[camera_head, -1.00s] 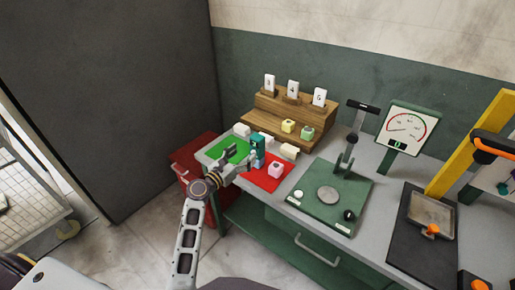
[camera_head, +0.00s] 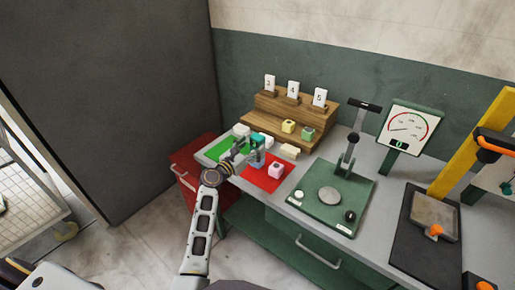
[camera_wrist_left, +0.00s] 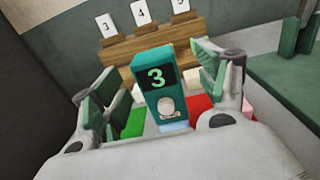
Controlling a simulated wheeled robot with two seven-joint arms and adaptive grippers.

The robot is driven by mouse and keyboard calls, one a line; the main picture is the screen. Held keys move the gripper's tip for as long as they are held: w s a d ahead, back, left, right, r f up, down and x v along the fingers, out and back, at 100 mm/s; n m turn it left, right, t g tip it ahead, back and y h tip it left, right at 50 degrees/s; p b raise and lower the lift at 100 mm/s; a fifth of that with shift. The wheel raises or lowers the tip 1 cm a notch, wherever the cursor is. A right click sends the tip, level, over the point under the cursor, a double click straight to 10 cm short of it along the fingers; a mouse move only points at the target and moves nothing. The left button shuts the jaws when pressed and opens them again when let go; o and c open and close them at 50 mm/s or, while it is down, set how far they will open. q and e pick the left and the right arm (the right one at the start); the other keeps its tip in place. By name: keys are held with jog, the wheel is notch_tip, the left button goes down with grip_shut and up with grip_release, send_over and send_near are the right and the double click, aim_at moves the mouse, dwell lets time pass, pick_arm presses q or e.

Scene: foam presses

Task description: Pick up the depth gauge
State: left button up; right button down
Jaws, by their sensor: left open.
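The depth gauge (camera_wrist_left: 155,85) is a teal upright block with a green "3" on a dark display and a pale round knob below it. In the left wrist view it stands between the spread fingers of my left gripper (camera_wrist_left: 165,95), with a gap on each side. In the head view the gauge (camera_head: 257,143) stands near the border of the green and red mats, partly hidden by my left gripper (camera_head: 247,150). The left gripper is open. My right gripper is not in view.
A green mat (camera_head: 217,147) and a red mat (camera_head: 262,183) lie on the bench. A pink block (camera_head: 276,171) sits on the red mat. Behind is a stepped wooden stand (camera_head: 268,117) with number cards. A green press (camera_head: 335,208) stands to the right.

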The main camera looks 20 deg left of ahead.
aim_at(254, 142)
pick_arm(q)
jog(key=shift+w, duration=0.1)
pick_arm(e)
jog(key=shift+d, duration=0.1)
pick_arm(q)
jog(key=shift+b+x, duration=0.65)
jog(key=shift+x, duration=0.4)
jog(key=shift+w+r+b, duration=0.15)
jog(key=shift+w+b, duration=0.2)
jog(key=shift+w, duration=0.35)
jog(key=shift+w+d, duration=0.1)
jog(key=shift+w, duration=0.45)
jog(key=shift+w+d+b, duration=0.1)
jog(key=shift+w+b, duration=0.1)
jog(key=shift+b, duration=0.1)
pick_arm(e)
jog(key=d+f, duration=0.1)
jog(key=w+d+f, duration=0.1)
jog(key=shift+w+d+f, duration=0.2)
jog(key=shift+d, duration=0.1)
pick_arm(q)
jog(key=shift+r, duration=0.1)
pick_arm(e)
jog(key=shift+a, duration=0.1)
